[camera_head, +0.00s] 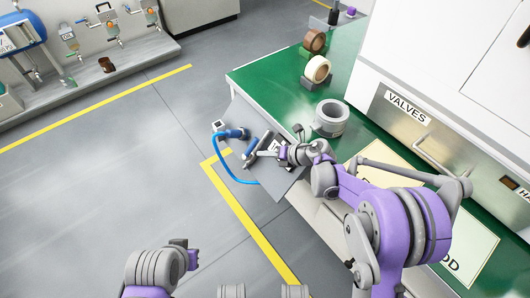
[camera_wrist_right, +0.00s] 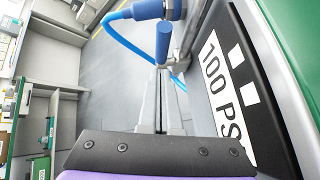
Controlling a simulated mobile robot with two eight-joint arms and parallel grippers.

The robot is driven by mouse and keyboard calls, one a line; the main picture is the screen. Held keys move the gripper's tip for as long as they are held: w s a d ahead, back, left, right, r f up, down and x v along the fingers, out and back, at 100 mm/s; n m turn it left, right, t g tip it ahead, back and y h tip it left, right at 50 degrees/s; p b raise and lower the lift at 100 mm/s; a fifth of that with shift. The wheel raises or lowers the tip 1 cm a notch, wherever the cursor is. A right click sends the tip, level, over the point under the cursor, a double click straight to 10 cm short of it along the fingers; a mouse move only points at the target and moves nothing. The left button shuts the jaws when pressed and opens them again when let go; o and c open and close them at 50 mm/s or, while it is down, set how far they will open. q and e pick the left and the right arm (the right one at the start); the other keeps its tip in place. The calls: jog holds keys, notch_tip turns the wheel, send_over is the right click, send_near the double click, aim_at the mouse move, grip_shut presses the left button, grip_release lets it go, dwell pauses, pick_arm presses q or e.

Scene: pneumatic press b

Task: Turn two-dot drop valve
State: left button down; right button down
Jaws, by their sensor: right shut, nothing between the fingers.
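A grey panel (camera_head: 279,182) hangs at the end of the green-topped bench, and it carries a valve (camera_head: 234,133) with blue fittings and a blue hose. In the right wrist view a black plate bears two white square dots (camera_wrist_right: 236,56) and a "100 PSI" label (camera_wrist_right: 222,85). A blue handle (camera_wrist_right: 163,42) stands beside it. My right gripper (camera_wrist_right: 162,74) is shut and empty, its tips close to the handle's lower end; I cannot tell if they touch. In the head view my right gripper (camera_head: 254,155) is at the panel.
Tape rolls (camera_head: 331,118) stand on the green bench top (camera_head: 268,79). A cabinet with a "VALVES" drawer (camera_head: 405,108) rises on the right. A blue hose (camera_head: 222,165) loops out over the floor side. The grey floor (camera_head: 120,180) on the left is clear.

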jog(key=p+v, duration=0.2)
jog(key=v, duration=0.8)
jog(key=shift+w+r, duration=0.2)
jog(key=shift+r, duration=0.15)
jog(key=shift+d, duration=0.1)
